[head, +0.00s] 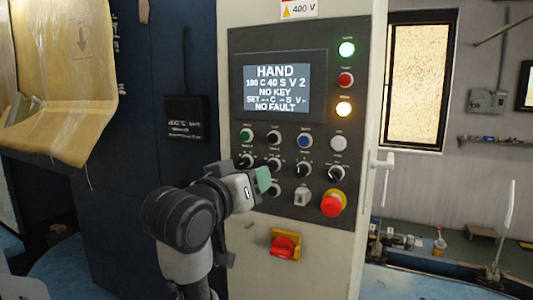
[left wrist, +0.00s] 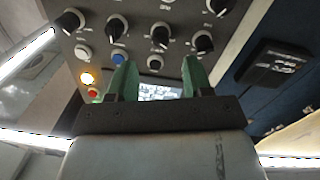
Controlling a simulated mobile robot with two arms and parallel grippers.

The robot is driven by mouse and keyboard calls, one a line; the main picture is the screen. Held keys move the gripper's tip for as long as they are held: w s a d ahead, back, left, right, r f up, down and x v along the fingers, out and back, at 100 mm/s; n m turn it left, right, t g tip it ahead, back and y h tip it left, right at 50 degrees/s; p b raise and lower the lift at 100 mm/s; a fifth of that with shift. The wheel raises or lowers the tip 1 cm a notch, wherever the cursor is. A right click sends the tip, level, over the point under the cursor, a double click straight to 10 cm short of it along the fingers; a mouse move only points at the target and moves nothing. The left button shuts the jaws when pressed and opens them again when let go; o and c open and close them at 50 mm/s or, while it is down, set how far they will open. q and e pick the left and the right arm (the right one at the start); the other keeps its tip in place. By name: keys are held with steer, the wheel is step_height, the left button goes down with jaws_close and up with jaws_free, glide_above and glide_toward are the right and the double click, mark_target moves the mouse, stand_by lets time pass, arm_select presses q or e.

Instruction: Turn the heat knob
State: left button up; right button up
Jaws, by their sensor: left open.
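A row of several black knobs with white marks (head: 303,169) sits on the dark control panel, below a row of buttons. Their labels are too small to read, so I cannot tell which is the heat knob. My left gripper (head: 264,180) is in front of the panel's lower left, over part of the knobs there. In the left wrist view my left gripper (left wrist: 156,72) has its two green fingers apart with nothing between them. The knobs there, such as this black knob (left wrist: 160,35), lie beyond the fingertips. My right gripper is not in view.
The screen (head: 276,88) reads HAND, NO KEY and NO FAULT. A red emergency button (head: 333,203) and a red-and-yellow switch (head: 285,246) stick out at lower right and below. Green, red and amber lamps line the panel's right side.

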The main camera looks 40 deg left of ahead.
mark_target(270, 167)
arm_select(q)
steer(key=p+x, duration=0.1)
steer(key=x, duration=0.6)
steer(key=shift+p, duration=0.3)
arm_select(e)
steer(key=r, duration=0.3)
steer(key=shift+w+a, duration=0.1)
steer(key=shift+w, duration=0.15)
arm_select(q)
steer(key=shift+c, duration=0.5)
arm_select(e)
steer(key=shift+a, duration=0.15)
arm_select(q)
steer(key=c, duration=0.8)
